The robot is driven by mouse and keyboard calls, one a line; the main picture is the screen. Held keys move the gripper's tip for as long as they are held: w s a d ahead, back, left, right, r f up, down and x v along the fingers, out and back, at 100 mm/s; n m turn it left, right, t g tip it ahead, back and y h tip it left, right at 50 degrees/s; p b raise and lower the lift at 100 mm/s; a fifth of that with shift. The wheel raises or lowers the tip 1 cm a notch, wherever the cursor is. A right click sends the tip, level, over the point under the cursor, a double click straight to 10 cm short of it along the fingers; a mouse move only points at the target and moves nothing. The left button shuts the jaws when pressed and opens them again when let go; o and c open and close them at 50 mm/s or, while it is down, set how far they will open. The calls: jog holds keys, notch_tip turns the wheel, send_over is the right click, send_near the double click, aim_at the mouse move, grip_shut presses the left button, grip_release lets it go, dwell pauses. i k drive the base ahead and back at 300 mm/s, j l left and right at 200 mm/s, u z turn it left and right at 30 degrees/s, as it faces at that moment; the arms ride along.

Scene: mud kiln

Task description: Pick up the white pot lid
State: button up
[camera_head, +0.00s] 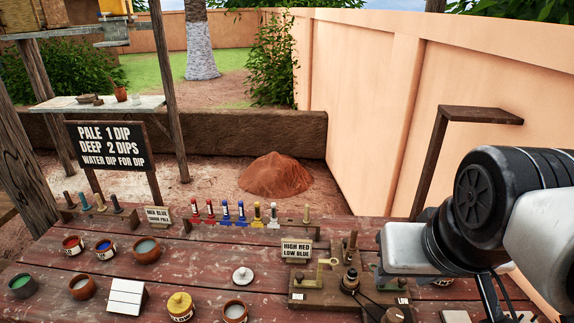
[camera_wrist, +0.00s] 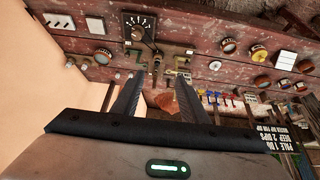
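The white pot lid (camera_head: 243,275) is a small round disc with a knob on top. It lies on the dark red plank table, near the middle of the head view, behind a brown pot of pale liquid (camera_head: 235,311). In the wrist view the lid (camera_wrist: 215,65) shows to the right of the fingers, some way beyond them. My gripper (camera_wrist: 160,76) is open, with two dark fingers apart and nothing held between them. My arm is at the right of the head view, well to the right of the lid.
A dial-and-lever board (camera_head: 325,290) stands between the lid and my arm. A yellow-lidded jar (camera_head: 180,306) and white block (camera_head: 126,297) are left. Bare planks surround the lid.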

aim_at(243, 275)
jog(key=j+u, duration=0.1)
jog(key=j, duration=0.3)
jog(key=i+j+u, duration=0.1)
jog(key=j, duration=0.35)
jog(key=i+j+u, duration=0.1)
jog(key=j, duration=0.3)
jog(key=i+j+u, duration=0.1)
jog(key=j, duration=0.3)
